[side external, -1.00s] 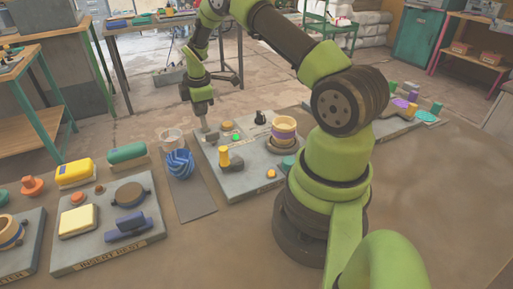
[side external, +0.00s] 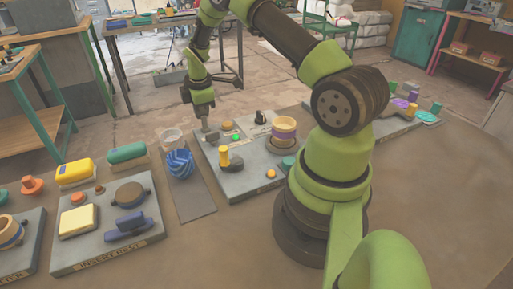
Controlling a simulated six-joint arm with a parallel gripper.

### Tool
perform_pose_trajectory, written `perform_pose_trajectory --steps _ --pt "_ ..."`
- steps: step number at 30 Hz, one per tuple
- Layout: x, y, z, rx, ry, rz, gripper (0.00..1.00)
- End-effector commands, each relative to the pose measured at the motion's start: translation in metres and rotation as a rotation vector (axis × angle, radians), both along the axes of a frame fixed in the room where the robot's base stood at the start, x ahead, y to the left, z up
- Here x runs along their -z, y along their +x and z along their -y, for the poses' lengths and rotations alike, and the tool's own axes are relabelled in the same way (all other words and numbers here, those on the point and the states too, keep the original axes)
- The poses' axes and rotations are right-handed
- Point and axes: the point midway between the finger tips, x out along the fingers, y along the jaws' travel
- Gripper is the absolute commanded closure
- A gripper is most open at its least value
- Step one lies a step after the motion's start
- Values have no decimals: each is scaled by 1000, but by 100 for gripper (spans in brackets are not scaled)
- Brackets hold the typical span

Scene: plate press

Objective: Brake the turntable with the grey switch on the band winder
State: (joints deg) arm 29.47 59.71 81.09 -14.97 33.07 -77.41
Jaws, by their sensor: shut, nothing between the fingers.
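The band winder is a grey panel (side external: 255,181) in the middle of the bench. My gripper (side external: 208,131) is shut and empty, pointing down at the panel's back left corner. A small grey piece (side external: 212,138) is right at its fingertips; I cannot tell if it is the switch or if they touch.
A black knob (side external: 260,117) stands behind the light, and an orange button (side external: 271,174) is at the panel's front. A blue striped ball (side external: 180,163) and a clear cup (side external: 171,138) stand left of the panel. Another panel (side external: 70,258) with a yellow block lies further left.

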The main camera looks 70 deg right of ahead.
Motion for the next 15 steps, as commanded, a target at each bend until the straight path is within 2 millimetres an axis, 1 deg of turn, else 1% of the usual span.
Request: perform_pose_trajectory --steps 15 --pt "-1 -11 -11 -2 -1 3 100"
